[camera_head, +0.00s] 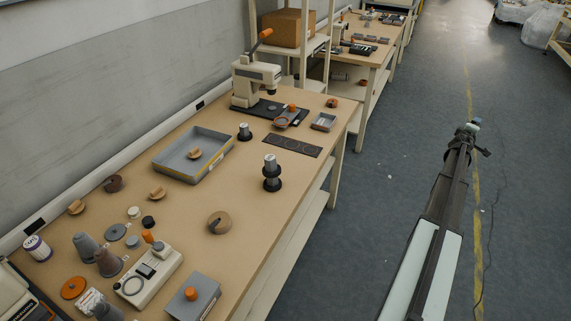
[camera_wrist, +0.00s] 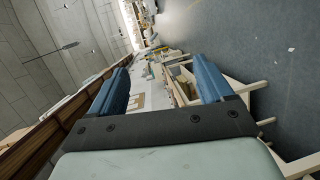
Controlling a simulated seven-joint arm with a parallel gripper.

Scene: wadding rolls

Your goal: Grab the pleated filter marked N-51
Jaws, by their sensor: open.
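I cannot tell which thing is the pleated filter marked N-51; no such marking is readable. A silver cylinder with black rings (camera_head: 271,172) stands upright near the table's right edge. A smaller silver and black cylinder (camera_head: 244,132) stands beside the tray. A white canister with a purple label (camera_head: 37,248) stands at the left edge. My gripper (camera_head: 474,128) is out over the floor, right of the table and apart from everything on it. In the wrist view its two blue fingers (camera_wrist: 164,88) are wide apart with nothing held between them.
A grey tray (camera_head: 168,164) holds a small tan piece. A press (camera_head: 254,80) stands at the back. Grey cones (camera_head: 86,246), a device with an orange knob (camera_head: 148,277) and a grey box (camera_head: 193,297) crowd the front. The table's middle has free room.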

